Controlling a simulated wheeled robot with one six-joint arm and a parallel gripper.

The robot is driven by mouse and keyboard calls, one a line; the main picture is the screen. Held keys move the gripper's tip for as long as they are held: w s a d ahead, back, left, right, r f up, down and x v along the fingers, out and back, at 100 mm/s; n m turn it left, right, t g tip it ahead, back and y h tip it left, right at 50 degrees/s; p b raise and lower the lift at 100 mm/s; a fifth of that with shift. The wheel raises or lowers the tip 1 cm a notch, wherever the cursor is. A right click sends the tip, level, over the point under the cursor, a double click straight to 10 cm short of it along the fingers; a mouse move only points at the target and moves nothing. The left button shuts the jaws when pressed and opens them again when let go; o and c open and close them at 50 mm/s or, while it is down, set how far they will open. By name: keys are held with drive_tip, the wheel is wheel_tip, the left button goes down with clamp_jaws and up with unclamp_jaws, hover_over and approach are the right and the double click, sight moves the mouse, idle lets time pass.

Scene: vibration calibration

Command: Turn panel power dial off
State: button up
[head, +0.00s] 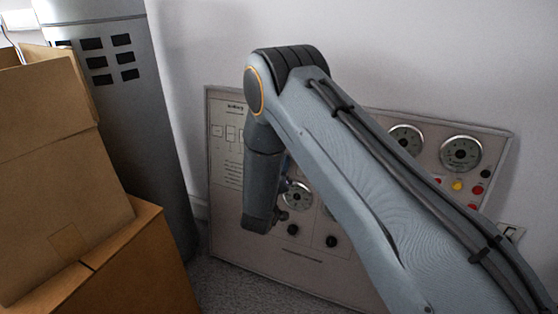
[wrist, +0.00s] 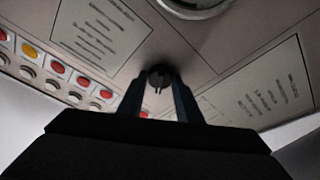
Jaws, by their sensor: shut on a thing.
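The panel (head: 270,252) leans against the wall, with gauges, small black dials and coloured buttons. In the wrist view, my gripper (wrist: 160,84) points at the panel (wrist: 215,55). Its two fingers are shut on a small black dial (wrist: 160,73), one finger on each side of it. A dark slot or mark shows on the dial's face. In the head view my arm covers the middle of the panel, and the gripper's fingertips are hidden behind it. Which dial label belongs to the held dial is too blurred to read.
Stacked cardboard boxes (head: 60,180) stand at the left, before a grey cabinet (head: 130,110). A round gauge (wrist: 195,5) is at the top.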

drive_tip(key=shift+d+n+y+p, duration=0.15)
drive_tip(key=shift+n+y+p, duration=0.25)
drive_tip(key=shift+n+p, duration=0.55)
drive_tip(key=shift+n, duration=0.35)
drive_tip(key=o, duration=1)
drive_tip(key=shift+o, duration=0.2)
drive_tip(key=s+a, duration=0.1)
drive_tip(key=s, duration=0.6)
drive_tip(key=shift+s+p, duration=0.3)
drive_tip(key=shift+s, duration=0.05)
